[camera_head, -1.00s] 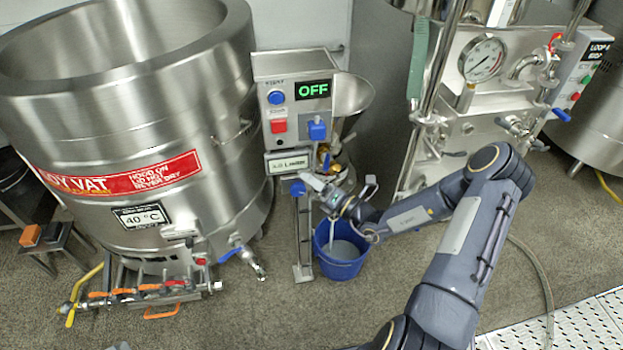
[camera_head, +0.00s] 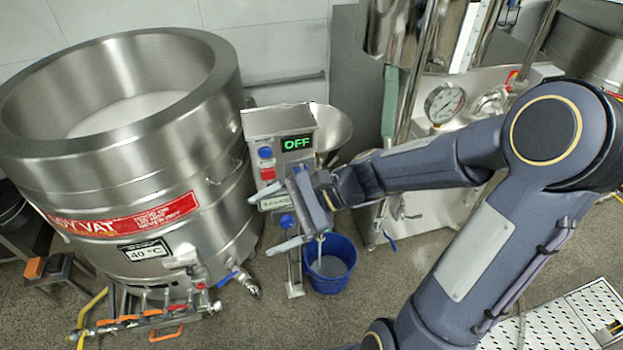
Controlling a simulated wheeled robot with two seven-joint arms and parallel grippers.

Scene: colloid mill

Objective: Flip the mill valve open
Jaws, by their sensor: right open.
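The mill (camera_head: 268,124) is a grey box on a post, with a green OFF display (camera_head: 297,143) and a steel hopper (camera_head: 333,130) behind. A blue handle (camera_head: 287,220), which looks like the mill valve, shows low on the mill under a white label plate. My right gripper (camera_head: 276,221) is open in front of the mill, one finger above the blue handle and one below it in the picture. I cannot tell whether they touch it. The gripper body hides part of the mill's right side. My left gripper is not in view.
A large steel vat (camera_head: 120,170) with white liquid stands left of the mill. A blue bucket (camera_head: 345,278) with greyish liquid stands on the floor below the mill. Steel equipment with a gauge (camera_head: 444,103) stands at right, partly behind my right arm.

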